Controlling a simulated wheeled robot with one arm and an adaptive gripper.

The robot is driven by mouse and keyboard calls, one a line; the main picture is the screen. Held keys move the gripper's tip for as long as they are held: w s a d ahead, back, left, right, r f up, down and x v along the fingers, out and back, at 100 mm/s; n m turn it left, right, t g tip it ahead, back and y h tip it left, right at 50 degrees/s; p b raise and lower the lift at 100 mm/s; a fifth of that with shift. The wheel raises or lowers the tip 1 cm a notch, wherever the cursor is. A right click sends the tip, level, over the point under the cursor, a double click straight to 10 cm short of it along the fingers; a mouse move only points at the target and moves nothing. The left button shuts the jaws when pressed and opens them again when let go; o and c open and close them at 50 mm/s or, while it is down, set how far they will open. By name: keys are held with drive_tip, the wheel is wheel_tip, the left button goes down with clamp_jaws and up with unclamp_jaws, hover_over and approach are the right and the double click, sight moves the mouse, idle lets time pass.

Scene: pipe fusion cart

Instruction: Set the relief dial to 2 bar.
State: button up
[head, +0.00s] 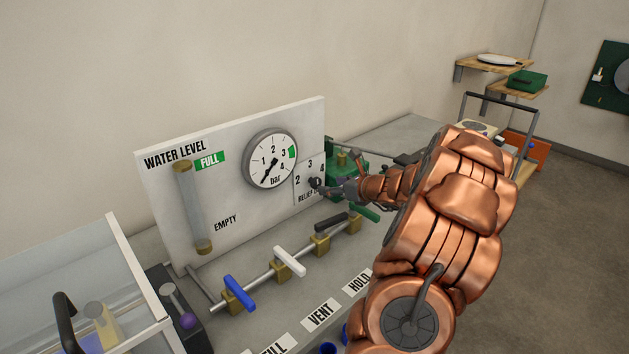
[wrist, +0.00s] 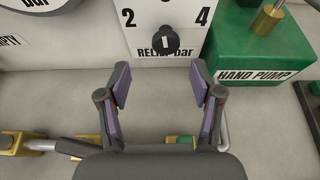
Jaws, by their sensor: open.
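The relief dial (wrist: 165,40) is a black round knob on a white plate (wrist: 140,40) marked 2 and 4 in the wrist view, with 3 between them in the head view. Its white mark stands about upright, toward the 3. The dial (head: 314,183) also shows in the head view, partly covered by my gripper (head: 335,188). In the wrist view my gripper (wrist: 160,84) is open and empty. Its two fingers are spread to either side below the knob, and I see no contact with it.
The green hand pump (wrist: 262,48) stands right of the dial plate. The pressure gauge (head: 270,160) is to its left, needle near the low end. Valves with blue (head: 238,293), white (head: 290,261) and dark handles run along a pipe in front of the panel.

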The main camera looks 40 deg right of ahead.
sight(318, 184)
drive_tip(key=shift+d+p+x, duration=0.25)
drive_tip(key=shift+p+x, duration=0.2)
drive_tip(key=shift+x, duration=1.45)
drive_tip(key=shift+d+p+x, duration=0.2)
drive_tip(key=shift+p+x, duration=0.2)
drive_tip(key=shift+x, duration=1.5)
drive_tip(key=shift+s, duration=0.1)
drive_tip(key=shift+c, duration=0.2)
drive_tip(key=c, duration=1)
drive_tip(key=shift+a, duration=0.15)
drive_tip(key=shift+c, duration=0.4)
drive_tip(key=shift+f, duration=0.1)
